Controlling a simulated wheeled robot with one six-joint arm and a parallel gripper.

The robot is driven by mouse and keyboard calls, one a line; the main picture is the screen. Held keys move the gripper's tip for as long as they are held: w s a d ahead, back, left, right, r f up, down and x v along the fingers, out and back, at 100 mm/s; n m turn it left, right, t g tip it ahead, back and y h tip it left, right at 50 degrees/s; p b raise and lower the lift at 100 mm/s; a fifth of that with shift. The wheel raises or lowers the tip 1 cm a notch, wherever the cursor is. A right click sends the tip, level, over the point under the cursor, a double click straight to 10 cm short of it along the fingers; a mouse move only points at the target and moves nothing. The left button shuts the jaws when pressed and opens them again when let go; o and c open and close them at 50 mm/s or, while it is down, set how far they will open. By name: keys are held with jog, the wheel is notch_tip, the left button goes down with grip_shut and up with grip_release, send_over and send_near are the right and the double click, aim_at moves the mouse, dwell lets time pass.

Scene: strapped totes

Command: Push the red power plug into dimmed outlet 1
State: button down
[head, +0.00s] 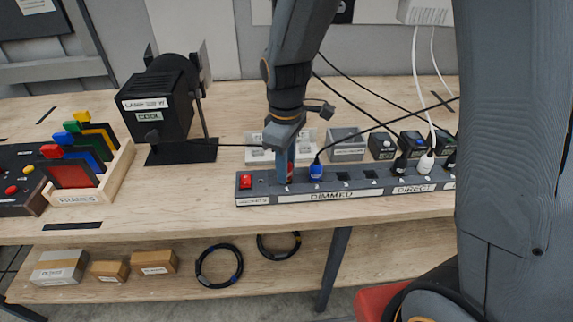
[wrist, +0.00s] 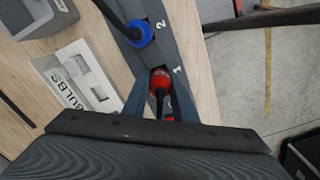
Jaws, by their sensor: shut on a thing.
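The red power plug (head: 291,173) is held upright in my gripper (head: 285,172), at the first outlet of the DIMMED section of the grey power strip (head: 264,190). In the wrist view the red plug (wrist: 160,80) sits between the two fingers (wrist: 158,105), over the spot marked 1, with its black cord toward the camera. The plug's lower end is at the strip's top; I cannot tell how deep it sits. The outlet's opening is hidden beneath it. The blue plug (head: 316,171) stands in outlet 2, also seen in the wrist view (wrist: 140,34).
A red switch (head: 245,181) is at the strip's left end. Outlets 3 and 4 look empty. Black and white plugs (head: 426,163) fill the DIRECT section. A black lamp (head: 160,105) stands behind left, and a BULBS box (wrist: 75,85) lies behind the strip.

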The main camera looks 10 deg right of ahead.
jog(key=shift+f, duration=0.6)
jog(key=c, duration=1.4)
grip_release()
jog(key=shift+o, duration=0.2)
jog(key=shift+r+b, duration=1.1)
jog(key=shift+r, duration=2.85)
jog(key=s+d+f+m, duration=0.2)
jog(key=d+m, duration=0.2)
jog(key=s+d+f+m+t+b, duration=0.1)
jog(key=s+d+f+m, duration=0.1)
jog(key=d+m, duration=0.1)
jog(key=s+d+f+m, duration=0.2)
jog(key=d+m, duration=0.2)
jog(key=d, duration=0.1)
jog(key=shift+s+d+m+t+b, duration=0.3)
jog(key=shift+s+d+t, duration=0.1)
jog(key=shift+s+f, duration=0.2)
jog(key=shift+s, duration=0.15)
